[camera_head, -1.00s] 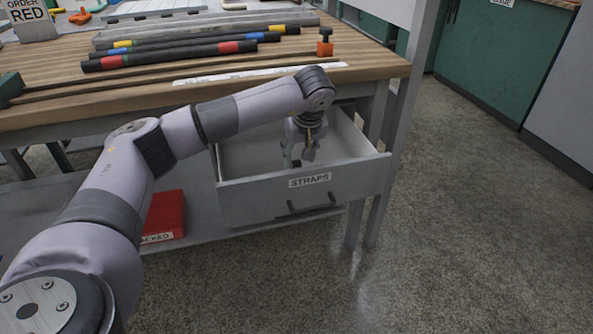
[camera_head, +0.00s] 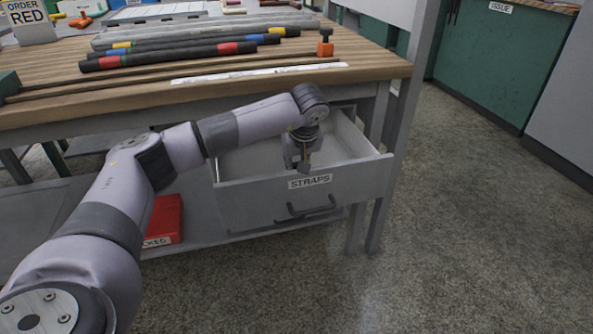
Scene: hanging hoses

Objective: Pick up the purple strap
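An open drawer (camera_head: 345,180) labelled STRAPS hangs under the workbench. My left arm reaches in from the left, and my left gripper (camera_head: 300,165) points down inside the drawer, close behind its front panel. The gripper's fingertips are partly hidden by the front panel, so I cannot tell whether it is open or shut. No purple strap shows; the part of the drawer floor behind the front panel and the gripper is hidden. My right gripper is not in view.
A red box (camera_head: 163,220) sits on the lower shelf. The floor to the right is clear.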

